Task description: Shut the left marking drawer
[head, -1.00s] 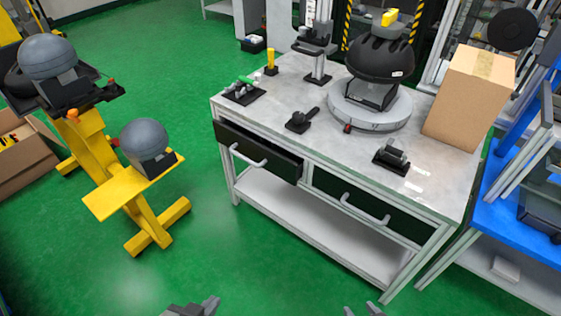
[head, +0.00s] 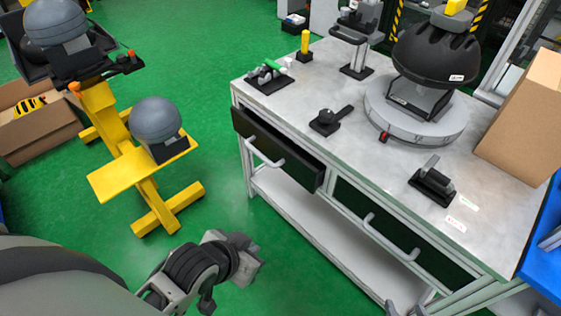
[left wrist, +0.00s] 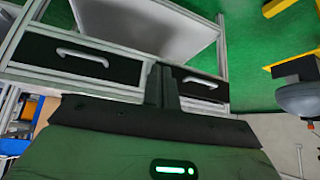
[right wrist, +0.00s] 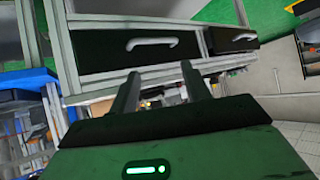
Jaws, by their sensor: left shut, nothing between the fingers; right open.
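The left drawer (head: 296,162) has a black front with a pale bar handle (head: 263,152). It stands partly pulled out from under the grey worktop (head: 290,110). My left gripper (head: 250,264) is shut and empty, low in front of the drawer and apart from it. In the left wrist view the left drawer (left wrist: 212,92) lies right of the shut fingers (left wrist: 162,84), partly hidden by the gripper. My right gripper (right wrist: 160,88) is open and empty; in the head view only a bit shows at the bottom edge. The left drawer (right wrist: 228,42) is at upper right in the right wrist view.
The right drawer (head: 375,228) sits flush beside it. A yellow stand (head: 120,172) with a grey dome (head: 155,120) is on the left. Green floor between stand and table is free. A cardboard box (head: 520,125) and a black helmet-like shell (head: 435,55) stand on the worktop.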

